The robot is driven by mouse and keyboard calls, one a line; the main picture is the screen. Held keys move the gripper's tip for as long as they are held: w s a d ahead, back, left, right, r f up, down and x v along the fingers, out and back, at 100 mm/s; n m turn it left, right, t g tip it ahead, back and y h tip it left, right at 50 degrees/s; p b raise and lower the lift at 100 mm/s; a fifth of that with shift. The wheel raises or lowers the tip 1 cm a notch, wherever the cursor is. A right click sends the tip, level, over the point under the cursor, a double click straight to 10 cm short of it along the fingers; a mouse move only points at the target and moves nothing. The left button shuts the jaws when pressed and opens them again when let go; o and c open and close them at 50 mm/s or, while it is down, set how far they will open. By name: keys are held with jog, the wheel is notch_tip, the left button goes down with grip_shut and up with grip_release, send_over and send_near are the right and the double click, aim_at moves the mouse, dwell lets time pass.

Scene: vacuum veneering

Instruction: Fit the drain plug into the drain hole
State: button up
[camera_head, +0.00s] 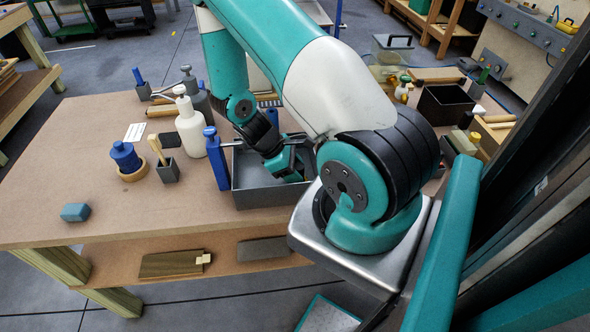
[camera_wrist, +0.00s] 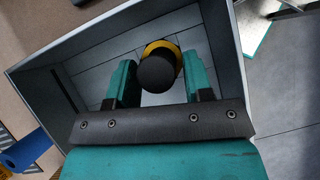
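A black, rounded plug (camera_wrist: 157,75) shows in the wrist view, with a yellow ring (camera_wrist: 178,53) just behind it. It is inside a grey open box (camera_head: 268,192). I cannot tell whether the ring belongs to the plug or is the rim of the drain hole; no bare hole shows. My gripper (camera_wrist: 160,78) reaches down into the box, with one teal finger on each side of the plug. The fingers are spread, and a narrow gap seems to show on the right. In the head view my gripper (camera_head: 288,168) is partly hidden by the arm and box wall.
The box's walls rise close around my gripper. A blue-capped clamp (camera_head: 216,158) stands at the box's left side, with a white bottle (camera_head: 190,128) beyond it. The bench's front left is mostly clear.

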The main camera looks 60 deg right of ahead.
jog(key=shift+o, duration=0.5)
jog(key=shift+r, duration=0.15)
jog(key=b+v, duration=0.3)
jog(key=v, duration=0.9)
jog(key=a+r+t+y, duration=0.35)
jog(key=a+r, duration=0.65)
jog(key=a, duration=0.5)
jog(key=s+a+r+t+y, duration=0.1)
jog(key=s+a+r+y, duration=0.1)
jog(key=s+a+r, duration=0.2)
jog(key=s+a+r+n+t+y, duration=0.1)
jog(key=s+a+r+y, duration=0.1)
jog(key=s+a+r, duration=0.3)
jog(key=s+a, duration=0.1)
jog(key=a, duration=0.3)
jog(key=shift+s, duration=0.2)
jog(key=shift+a, duration=0.1)
